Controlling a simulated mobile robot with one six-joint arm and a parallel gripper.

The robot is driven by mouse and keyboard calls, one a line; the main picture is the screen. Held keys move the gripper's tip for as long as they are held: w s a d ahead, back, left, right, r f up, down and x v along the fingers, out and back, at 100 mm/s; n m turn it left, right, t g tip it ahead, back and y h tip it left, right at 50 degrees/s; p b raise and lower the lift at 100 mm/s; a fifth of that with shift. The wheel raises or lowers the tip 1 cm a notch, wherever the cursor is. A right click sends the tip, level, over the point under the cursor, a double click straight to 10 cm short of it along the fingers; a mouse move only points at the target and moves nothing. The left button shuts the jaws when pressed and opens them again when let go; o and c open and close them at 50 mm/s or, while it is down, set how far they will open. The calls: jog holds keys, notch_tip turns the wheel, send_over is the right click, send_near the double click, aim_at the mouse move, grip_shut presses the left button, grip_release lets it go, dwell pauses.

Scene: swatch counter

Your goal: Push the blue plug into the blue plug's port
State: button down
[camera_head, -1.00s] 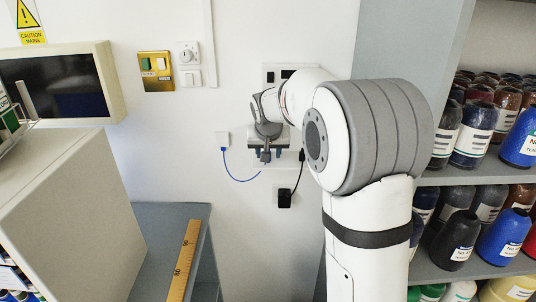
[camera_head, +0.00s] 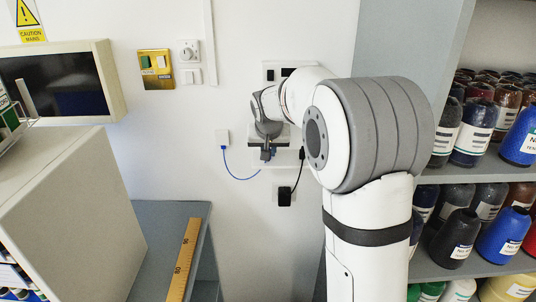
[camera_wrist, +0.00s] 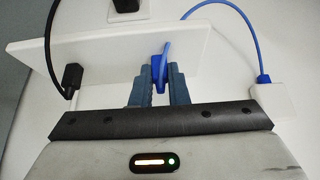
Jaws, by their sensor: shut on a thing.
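My gripper (camera_wrist: 158,88) is shut on the blue plug (camera_wrist: 160,66), which shows between its two fingers in the wrist view. The plug is at the face of a white wall plate (camera_wrist: 110,52). The fingers hide any port, so I cannot tell whether the plug is in one. In the head view my gripper (camera_head: 266,152) is at the wall in front of the plate (camera_head: 290,157), and the plug itself is hidden. A blue cable (camera_head: 232,174) hangs in a loop from a white box (camera_head: 222,138) on the wall towards my gripper.
A black plug with a black cable (camera_wrist: 72,77) is at the other end of the plate. The cable runs to a black box (camera_head: 285,196) below it. A shelf of bottles (camera_head: 470,177) stands at the right. A ruler (camera_head: 183,258) lies on the grey counter at the left.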

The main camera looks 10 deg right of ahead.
notch_tip(320, 180, up, 10)
jog(key=b, duration=0.1)
dwell(0.4)
